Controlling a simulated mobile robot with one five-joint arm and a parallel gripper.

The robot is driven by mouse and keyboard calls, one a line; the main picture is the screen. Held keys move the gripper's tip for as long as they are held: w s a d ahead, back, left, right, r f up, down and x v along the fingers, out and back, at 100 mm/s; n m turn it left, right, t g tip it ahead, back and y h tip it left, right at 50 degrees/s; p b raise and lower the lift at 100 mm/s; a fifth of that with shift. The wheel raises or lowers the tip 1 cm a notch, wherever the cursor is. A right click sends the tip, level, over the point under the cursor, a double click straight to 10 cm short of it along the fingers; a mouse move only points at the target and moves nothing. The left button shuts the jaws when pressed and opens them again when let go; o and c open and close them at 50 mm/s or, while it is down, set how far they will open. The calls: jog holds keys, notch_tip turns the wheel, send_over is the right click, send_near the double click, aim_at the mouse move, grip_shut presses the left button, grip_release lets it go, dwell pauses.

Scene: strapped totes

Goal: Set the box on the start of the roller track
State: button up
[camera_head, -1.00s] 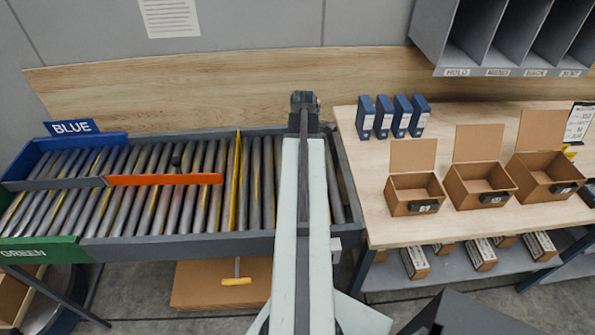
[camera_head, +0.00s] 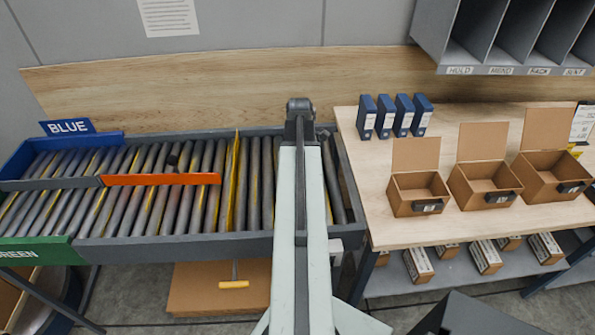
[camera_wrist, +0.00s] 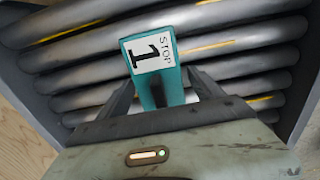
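In the wrist view a teal box (camera_wrist: 158,62) with a white label reading "STOP 1" sits between the two fingers of my gripper (camera_wrist: 160,78). The fingertips appear to press on its sides, and it is over the rollers. Whether it touches them I cannot tell. The roller track (camera_head: 150,247) runs across the left of the head view. My arm reaches over its right end, and hides the gripper and the box there. The rollers (camera_wrist: 240,62) lie across the wrist view behind the box.
A yellow divider (camera_head: 236,185) and an orange bar (camera_head: 160,179) cross the track. Blue (camera_head: 68,127) and green (camera_head: 40,250) signs mark its left end. To the right, a wooden table (camera_head: 370,165) bears open cartons (camera_head: 418,195) and blue binders (camera_head: 385,118).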

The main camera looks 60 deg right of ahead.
jog(key=shift+r, duration=0.1)
notch_tip(320, 180, up, 12)
jog(key=p, duration=1.2)
jog(key=shift+r, duration=0.15)
jog(key=w+a+m, duration=0.2)
jog(key=w+a, duration=0.7)
jog(key=a, duration=0.2)
jog(key=w+a+m, duration=0.1)
jog(key=w+a, duration=0.8)
jog(key=a, duration=0.3)
jog(key=w+a+m, duration=0.1)
jog(key=a+m, duration=0.1)
jog(key=a, duration=1.2)
jog(key=w+a+m, duration=0.2)
jog(key=a, duration=1.2)
jog(key=shift+w+a, duration=0.3)
